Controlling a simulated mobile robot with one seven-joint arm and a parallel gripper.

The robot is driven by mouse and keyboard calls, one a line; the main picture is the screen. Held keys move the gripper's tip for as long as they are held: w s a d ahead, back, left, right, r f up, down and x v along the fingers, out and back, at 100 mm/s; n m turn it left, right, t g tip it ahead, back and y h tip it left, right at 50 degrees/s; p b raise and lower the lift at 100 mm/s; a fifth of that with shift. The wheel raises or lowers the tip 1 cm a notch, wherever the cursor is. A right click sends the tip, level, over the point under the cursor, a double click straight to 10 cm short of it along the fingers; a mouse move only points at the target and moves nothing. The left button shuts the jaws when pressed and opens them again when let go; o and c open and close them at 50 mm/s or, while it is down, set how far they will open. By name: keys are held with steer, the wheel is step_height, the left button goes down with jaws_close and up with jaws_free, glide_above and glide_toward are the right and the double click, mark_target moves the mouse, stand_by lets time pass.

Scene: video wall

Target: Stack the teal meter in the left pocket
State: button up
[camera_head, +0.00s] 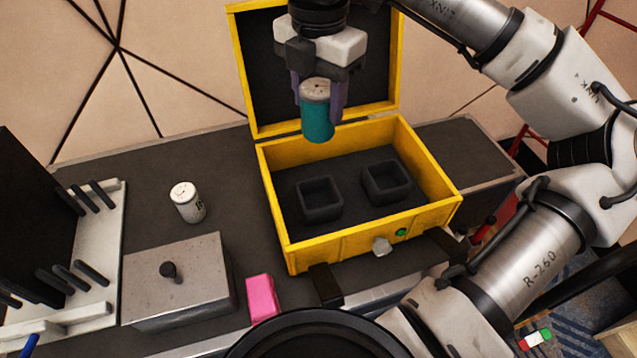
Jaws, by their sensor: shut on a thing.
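The teal meter (318,123) is a short cylinder with a pale top. My gripper (319,97) is shut on it, with one finger on each side, and holds it upright in the air above the back part of the open yellow case (279,202). The case has a dark inside with two square black pockets. The left pocket (320,198) looks empty and lies below and in front of the meter. The right pocket (386,181) also looks empty. The underside of the meter is hidden.
A white cylinder (187,202) stands on the dark bench left of the case. A white rack (95,240) stands at left. The case's raised lid (240,60) is behind my gripper.

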steer(key=shift+w, duration=0.1)
step_height(320, 180, down, 20)
steer(key=shift+r+p, duration=0.2)
steer(key=shift+p, duration=0.65)
steer(key=shift+m, duration=0.3)
steer(key=shift+f+b, duration=0.35)
steer(key=shift+b, duration=0.15)
